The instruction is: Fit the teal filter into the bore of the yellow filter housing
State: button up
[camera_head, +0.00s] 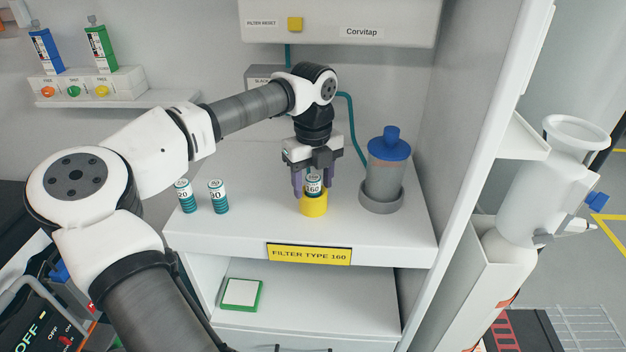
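The teal filter (313,184) has a white band marked 160 and is upright at the yellow filter housing (313,206), a short cylinder on the white shelf. The lower part of the filter is hidden, and I cannot tell whether it is inside the bore or just above it. My gripper (313,188) points down, with a dark purple finger on each side of the filter. The fingertips are close to the top of the housing. I cannot tell whether the fingers touch the filter.
Two similar teal filters (186,196) (218,196) stand to the left on the shelf. A blue-capped grey canister (385,170) stands close to the right of the housing. A side panel (467,140) bounds the right. The shelf front edge bears a yellow "FILTER TYPE 160" label (309,254).

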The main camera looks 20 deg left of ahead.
aim_at(313, 177)
jog(key=shift+r, duration=0.15)
notch_tip(313, 177, up, 14)
jog(key=b, duration=0.1)
jog(key=shift+f, duration=0.2)
dwell(0.6)
